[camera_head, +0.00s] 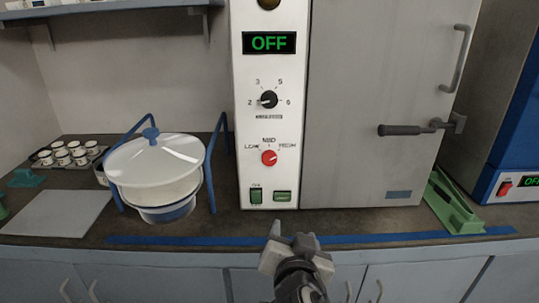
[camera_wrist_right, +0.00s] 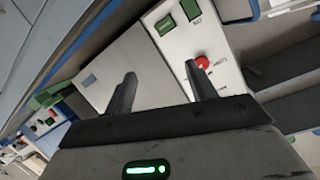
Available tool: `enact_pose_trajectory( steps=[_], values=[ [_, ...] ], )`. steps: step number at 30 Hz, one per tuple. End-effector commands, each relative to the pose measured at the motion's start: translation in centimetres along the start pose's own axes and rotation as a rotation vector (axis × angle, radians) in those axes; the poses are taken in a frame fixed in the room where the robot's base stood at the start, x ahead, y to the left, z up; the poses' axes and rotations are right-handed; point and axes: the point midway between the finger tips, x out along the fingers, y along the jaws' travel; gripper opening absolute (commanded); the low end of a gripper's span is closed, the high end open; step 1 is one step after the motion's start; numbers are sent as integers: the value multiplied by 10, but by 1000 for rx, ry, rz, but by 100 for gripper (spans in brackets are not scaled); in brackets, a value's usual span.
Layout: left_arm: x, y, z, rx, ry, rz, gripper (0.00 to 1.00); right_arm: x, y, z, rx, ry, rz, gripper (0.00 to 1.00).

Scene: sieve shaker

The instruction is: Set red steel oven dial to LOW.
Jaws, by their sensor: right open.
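The red dial (camera_head: 269,157) is on the white control panel (camera_head: 285,190) of the steel oven (camera_head: 350,120). Labels LOW, MED and HIGH surround it. Its pointer direction is too small to tell. The red dial also shows in the right wrist view (camera_wrist_right: 203,62), just beyond one fingertip. My right gripper (camera_head: 290,240) is below the panel, in front of the counter edge, apart from the dial. In the right wrist view its two fingers (camera_wrist_right: 160,85) are spread and empty. My left gripper is not in view.
A black dial (camera_head: 268,99) and a display reading OFF (camera_head: 268,43) sit above the red dial. Two green switches (camera_head: 283,196) are below it. A lidded white sieve (camera_head: 155,165) in a blue frame stands left. A green bracket (camera_head: 452,205) lies right. The oven handle (camera_head: 400,130) protrudes.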

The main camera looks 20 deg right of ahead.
Motion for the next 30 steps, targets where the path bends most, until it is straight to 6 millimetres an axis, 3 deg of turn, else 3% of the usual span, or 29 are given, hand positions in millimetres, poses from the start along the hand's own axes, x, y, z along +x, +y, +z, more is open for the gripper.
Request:
enact_pose_trajectory(
  steps=[1, 6, 11, 30],
  values=[
    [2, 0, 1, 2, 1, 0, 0, 3, -15, -6, 32, 52, -36, 56],
    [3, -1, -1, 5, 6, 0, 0, 2, -52, -32, 125, 186, -137, 56],
    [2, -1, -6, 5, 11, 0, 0, 8, -65, -42, 151, 225, -175, 56],
    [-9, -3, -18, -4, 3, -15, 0, 129, -83, -72, 150, 222, -171, 56]
  ],
)
